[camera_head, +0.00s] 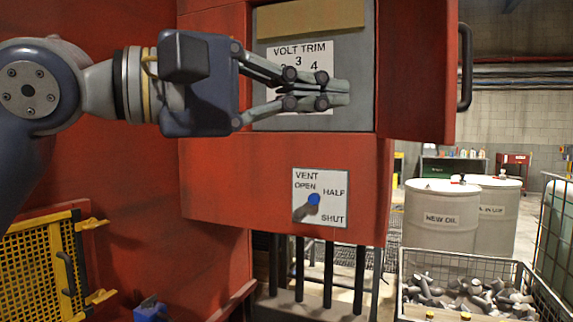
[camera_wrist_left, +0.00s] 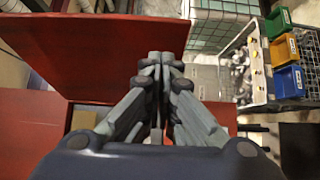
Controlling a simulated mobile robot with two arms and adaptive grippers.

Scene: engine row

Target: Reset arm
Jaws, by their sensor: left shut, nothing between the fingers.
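My left gripper (camera_head: 338,93) reaches in from the left in the head view, in front of the white VOLT TRIM label (camera_head: 315,50) on a grey panel. Its fingers are closed together with nothing between them, and they hide part of the label and whatever is behind them. In the left wrist view the shut fingers (camera_wrist_left: 161,62) point up the picture. Below, on the red cabinet (camera_head: 230,175), is a white VENT plate (camera_head: 320,180) marked OPEN, HALF and SHUT. It has a grey lever with a blue spot (camera_head: 313,199). My right gripper is not in view.
An open red door (camera_head: 425,70) with a dark handle (camera_head: 465,65) stands right of the panel. A wire basket of metal parts (camera_head: 470,297) and white NEW OIL drum (camera_head: 440,225) are lower right. A yellow mesh guard (camera_head: 40,265) is lower left.

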